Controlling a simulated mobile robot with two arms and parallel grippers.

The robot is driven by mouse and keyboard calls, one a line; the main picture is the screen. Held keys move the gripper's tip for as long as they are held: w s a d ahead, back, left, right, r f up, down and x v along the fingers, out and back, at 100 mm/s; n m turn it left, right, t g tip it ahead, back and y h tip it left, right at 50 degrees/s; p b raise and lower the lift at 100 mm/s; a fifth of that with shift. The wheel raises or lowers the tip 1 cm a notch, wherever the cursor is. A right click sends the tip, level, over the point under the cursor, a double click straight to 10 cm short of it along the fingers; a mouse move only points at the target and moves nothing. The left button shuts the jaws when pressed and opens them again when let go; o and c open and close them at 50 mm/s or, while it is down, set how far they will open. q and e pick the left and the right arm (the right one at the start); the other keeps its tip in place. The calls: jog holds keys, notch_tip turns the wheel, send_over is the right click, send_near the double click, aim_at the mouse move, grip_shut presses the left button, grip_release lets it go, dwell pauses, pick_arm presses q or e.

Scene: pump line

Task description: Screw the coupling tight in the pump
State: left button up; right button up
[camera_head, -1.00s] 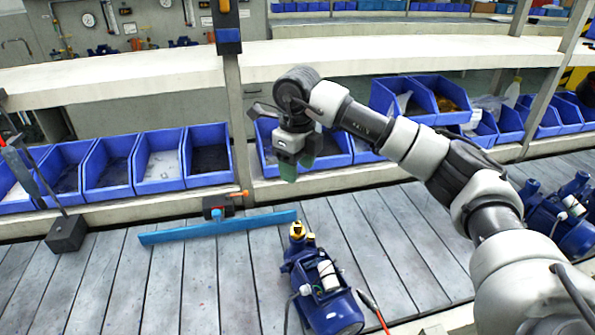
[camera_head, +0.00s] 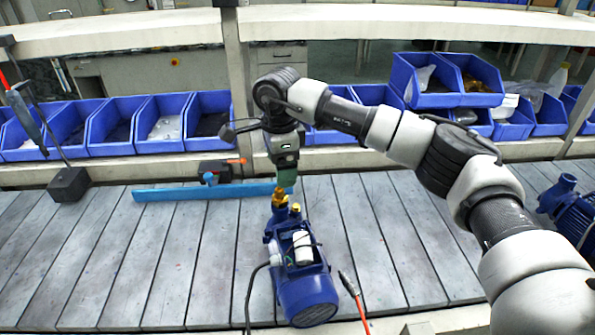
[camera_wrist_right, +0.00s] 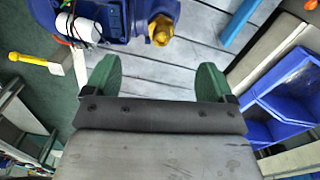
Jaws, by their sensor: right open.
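The blue pump (camera_head: 300,262) stands on the slatted bench in the middle of the head view. It also shows at the top left of the right wrist view (camera_wrist_right: 140,12). The brass coupling (camera_head: 279,197) is at the pump's top far end; in the right wrist view the coupling (camera_wrist_right: 160,32) is a yellow hex piece. My right gripper (camera_head: 286,184), with green fingers, is open just above and beside the coupling in the head view. In the right wrist view the open fingers (camera_wrist_right: 160,68) have nothing between them, and the coupling lies ahead of the gap. My left gripper is not in view.
A long blue bar (camera_head: 190,193) lies behind the pump. Blue bins (camera_head: 160,130) line the back edge. Another blue pump (camera_head: 570,212) stands at the right.

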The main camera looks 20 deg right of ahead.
jog(key=shift+w+a+f, duration=0.15)
jog(key=shift+a+f, duration=0.35)
jog(key=shift+a, duration=0.05)
jog(key=shift+d+f+b, duration=0.1)
jog(key=shift+f+b, duration=0.15)
jog(key=shift+b, duration=0.15)
jog(key=shift+d+f, duration=0.1)
jog(key=shift+f, duration=0.2)
jog(key=shift+f+b, duration=0.7)
jog(key=shift+f, duration=0.2)
jog(key=shift+f+b, duration=0.4)
jog(key=shift+f, duration=0.2)
jog(key=shift+r, duration=0.15)
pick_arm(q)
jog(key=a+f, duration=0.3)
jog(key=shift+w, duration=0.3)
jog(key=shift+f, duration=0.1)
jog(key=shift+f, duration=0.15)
pick_arm(e)
jog(key=shift+f, duration=0.3)
